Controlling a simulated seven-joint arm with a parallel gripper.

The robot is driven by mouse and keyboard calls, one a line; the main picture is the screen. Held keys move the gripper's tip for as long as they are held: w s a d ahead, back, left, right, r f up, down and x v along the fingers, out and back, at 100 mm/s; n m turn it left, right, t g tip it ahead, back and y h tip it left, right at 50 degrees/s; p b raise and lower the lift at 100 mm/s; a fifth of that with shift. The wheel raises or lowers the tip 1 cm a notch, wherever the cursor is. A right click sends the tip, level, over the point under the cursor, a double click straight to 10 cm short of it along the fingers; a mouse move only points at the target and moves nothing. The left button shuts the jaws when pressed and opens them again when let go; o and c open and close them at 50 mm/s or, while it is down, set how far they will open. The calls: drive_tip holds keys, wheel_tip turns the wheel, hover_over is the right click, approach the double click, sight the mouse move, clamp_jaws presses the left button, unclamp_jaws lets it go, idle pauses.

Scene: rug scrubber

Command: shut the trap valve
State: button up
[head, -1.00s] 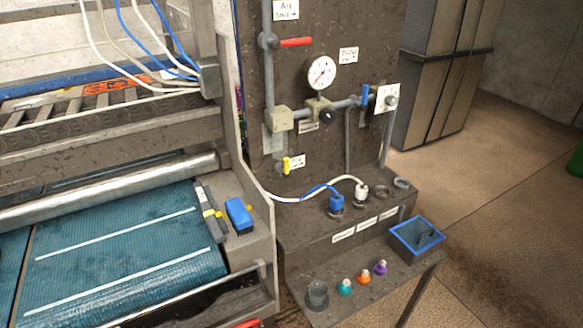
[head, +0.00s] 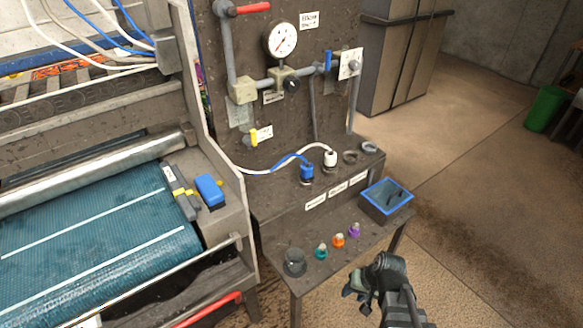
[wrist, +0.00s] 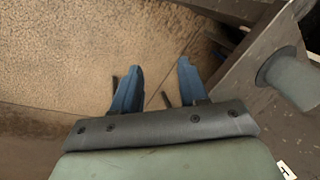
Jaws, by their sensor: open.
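A dark panel carries grey pipework with several handles. A red lever (head: 250,8) lies horizontal at the top, a blue lever (head: 328,62) stands upright on the right, and a small yellow handle (head: 254,137) stands upright at the lower left. Their labels are too small to read, so I cannot tell which is the trap valve. My gripper (head: 358,284) is in front of the bench at lower right, well below and apart from all three handles. In the wrist view my gripper (wrist: 160,68) is open and empty, over the floor.
A stepped bench (head: 285,215) below the panel holds plugs, coloured knobs, a dark cup (head: 294,262) and a blue-rimmed bin (head: 371,207). A hose (head: 265,170) crosses to the belt machine (head: 85,225) on the left.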

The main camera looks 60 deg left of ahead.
sight(255, 136)
drive_tip(key=s+a+r+n+g+y, duration=0.1)
drive_tip(key=s+a+r+n+y, duration=0.15)
drive_tip(key=a+r, duration=0.65)
drive_tip(key=s+a+r+n+g+y, duration=0.1)
drive_tip(key=s+a+r+y, duration=0.25)
drive_tip(key=a+r, duration=0.5)
drive_tip(key=w+a+r+n+y, duration=0.1)
drive_tip(key=a+r+n+y, duration=0.35)
drive_tip(key=r, duration=0.45)
drive_tip(key=w+a+r+n+y, duration=0.2)
drive_tip(key=a+r+n+y, duration=0.25)
drive_tip(key=r, duration=0.35)
drive_tip(key=shift+m, duration=0.45)
drive_tip(key=s+a, duration=0.1)
drive_tip(key=a, duration=0.3)
drive_tip(key=s+a, duration=0.1)
drive_tip(key=a, duration=0.4)
drive_tip(key=s+a, duration=0.1)
drive_tip(key=a, duration=0.4)
drive_tip(key=shift+a+r, duration=0.1)
drive_tip(key=shift+c, duration=0.2)
clamp_jaws()
